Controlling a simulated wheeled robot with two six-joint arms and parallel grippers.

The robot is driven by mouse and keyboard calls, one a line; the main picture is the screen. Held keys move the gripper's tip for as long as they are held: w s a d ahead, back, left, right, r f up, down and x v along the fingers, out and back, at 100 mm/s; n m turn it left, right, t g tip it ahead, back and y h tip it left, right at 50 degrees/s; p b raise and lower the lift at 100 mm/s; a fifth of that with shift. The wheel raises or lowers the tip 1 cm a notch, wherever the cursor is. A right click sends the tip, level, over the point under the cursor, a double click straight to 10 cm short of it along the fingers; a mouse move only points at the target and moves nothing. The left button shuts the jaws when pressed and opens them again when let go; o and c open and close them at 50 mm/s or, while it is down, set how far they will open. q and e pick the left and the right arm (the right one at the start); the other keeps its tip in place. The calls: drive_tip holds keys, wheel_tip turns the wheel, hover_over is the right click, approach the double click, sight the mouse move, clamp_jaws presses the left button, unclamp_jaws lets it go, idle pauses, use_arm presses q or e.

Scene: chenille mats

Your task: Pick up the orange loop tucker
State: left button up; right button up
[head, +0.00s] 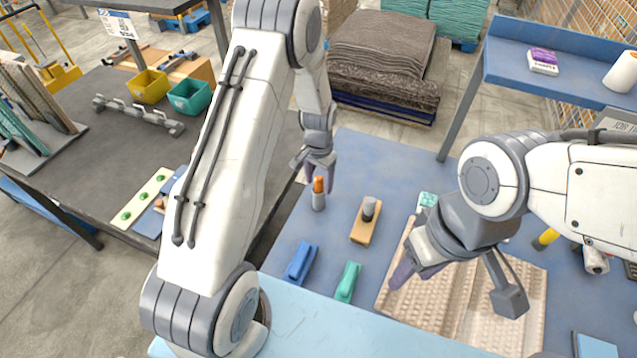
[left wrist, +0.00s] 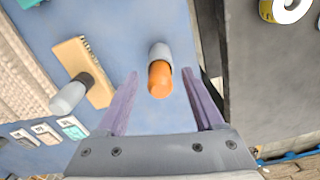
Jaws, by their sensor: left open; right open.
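The orange loop tucker (head: 319,196) stands upright on the blue table, with an orange top and a grey lower part. In the left wrist view the loop tucker (left wrist: 160,78) shows end-on between the two purple fingers, with a gap on each side. My left gripper (head: 317,174) is open and empty, pointing down over the tucker; it also shows in the left wrist view (left wrist: 161,74). My right gripper (head: 403,272) is over the beige mat's left part, away from the tucker; its fingers are partly hidden by its own wrist.
A wooden block with a grey knob (head: 362,228) stands right of the tucker. A blue tool (head: 300,263) and a green tool (head: 347,283) lie nearer the front. The ribbed beige mat (head: 470,318) covers the right. A dark table (head: 130,150) stands left, beyond a gap.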

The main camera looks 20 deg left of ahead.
use_arm(q)
drive_tip(key=shift+f, duration=0.15)
clamp_jaws()
